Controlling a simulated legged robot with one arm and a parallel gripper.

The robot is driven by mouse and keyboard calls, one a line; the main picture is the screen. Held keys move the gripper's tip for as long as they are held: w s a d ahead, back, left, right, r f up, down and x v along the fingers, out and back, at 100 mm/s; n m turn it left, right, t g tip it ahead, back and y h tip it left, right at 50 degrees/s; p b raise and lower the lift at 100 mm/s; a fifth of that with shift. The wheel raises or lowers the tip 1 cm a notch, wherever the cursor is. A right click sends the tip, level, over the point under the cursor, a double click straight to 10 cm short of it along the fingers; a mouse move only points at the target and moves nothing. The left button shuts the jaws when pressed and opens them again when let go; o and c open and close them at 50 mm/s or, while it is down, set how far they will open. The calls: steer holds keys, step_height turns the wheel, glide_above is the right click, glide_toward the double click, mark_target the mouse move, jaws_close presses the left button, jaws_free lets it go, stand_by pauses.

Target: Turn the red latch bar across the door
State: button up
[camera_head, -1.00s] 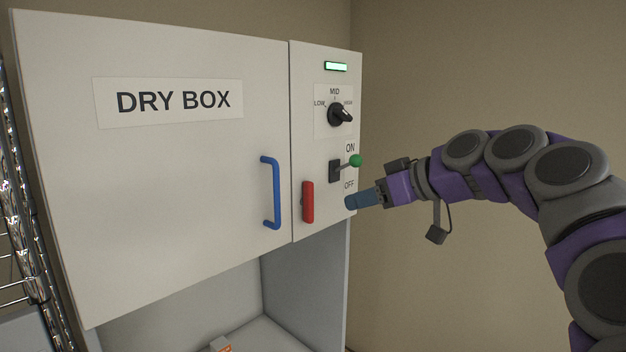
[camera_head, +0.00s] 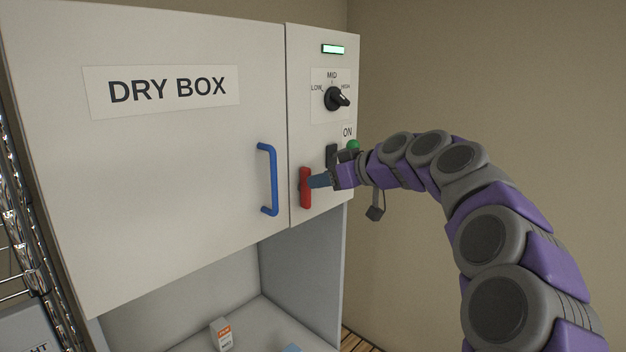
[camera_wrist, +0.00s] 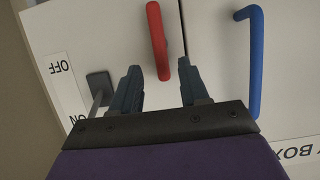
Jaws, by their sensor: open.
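The red latch bar (camera_head: 305,188) stands upright on the side panel (camera_head: 312,135), right of the seam with the DRY BOX door (camera_head: 180,165). It does not cross the seam. In the wrist view the red latch bar (camera_wrist: 157,40) reaches down toward the gap between the two fingers. My gripper (camera_head: 312,181) is at the bar's right side in the head view, very near it. In the wrist view my gripper (camera_wrist: 158,82) is open, with its fingertips either side of the bar's near end. Whether a finger touches the bar, I cannot tell. The door looks closed.
A blue door handle (camera_head: 271,180) is left of the bar. A black dial (camera_head: 335,98) and lit green indicator (camera_head: 333,49) are higher. A small carton (camera_head: 222,335) stands in the open bay below.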

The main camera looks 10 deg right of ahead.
mark_target(305, 188)
steer(key=shift+x, duration=2.1)
jaws_close()
